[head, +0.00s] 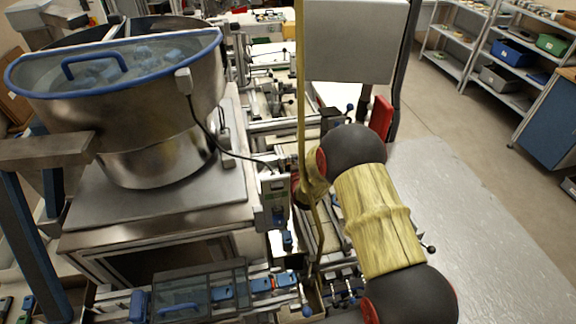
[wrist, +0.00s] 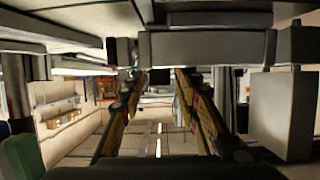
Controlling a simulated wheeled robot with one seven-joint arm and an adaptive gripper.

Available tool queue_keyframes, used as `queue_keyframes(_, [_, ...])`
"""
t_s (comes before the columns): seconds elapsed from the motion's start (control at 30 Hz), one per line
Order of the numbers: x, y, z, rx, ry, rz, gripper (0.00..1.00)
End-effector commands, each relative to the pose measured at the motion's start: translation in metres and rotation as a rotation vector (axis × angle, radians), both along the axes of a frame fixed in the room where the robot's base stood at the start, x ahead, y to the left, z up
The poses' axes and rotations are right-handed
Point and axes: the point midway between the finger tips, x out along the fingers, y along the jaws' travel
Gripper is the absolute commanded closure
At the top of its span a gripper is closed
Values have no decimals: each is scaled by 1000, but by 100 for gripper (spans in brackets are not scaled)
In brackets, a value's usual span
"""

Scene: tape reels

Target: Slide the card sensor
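I cannot tell for sure which part is the card sensor. A small upright grey box (head: 273,203) with a dark cable is fixed at the front right corner of the bowl stand. My arm, in a yellow sleeve with dark joints, reaches down over the machine's rails just right of this box; its end is hidden among the machine parts in the head view. In the wrist view my gripper (wrist: 160,80) has its two fingers apart, with nothing seen between them. A grey horizontal bar (wrist: 205,47) crosses just beyond and above the fingertips. A pale block (wrist: 283,112) is to their right.
A large steel feeder bowl (head: 150,110) with a clear lid stands at left. A line of rails and fixtures (head: 285,120) runs beneath my arm. A clear-covered track (head: 200,290) with blue parts lies in front. A grey panel (head: 355,45) stands behind. Open floor is at right.

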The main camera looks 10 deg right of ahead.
Motion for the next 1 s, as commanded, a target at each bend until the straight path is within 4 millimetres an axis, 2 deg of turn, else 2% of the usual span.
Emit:
queue_keyframes(0.5, [0,0,0,0,0,0,99])
queue_keyframes(1.0, [0,0,0,0,0,0,100])
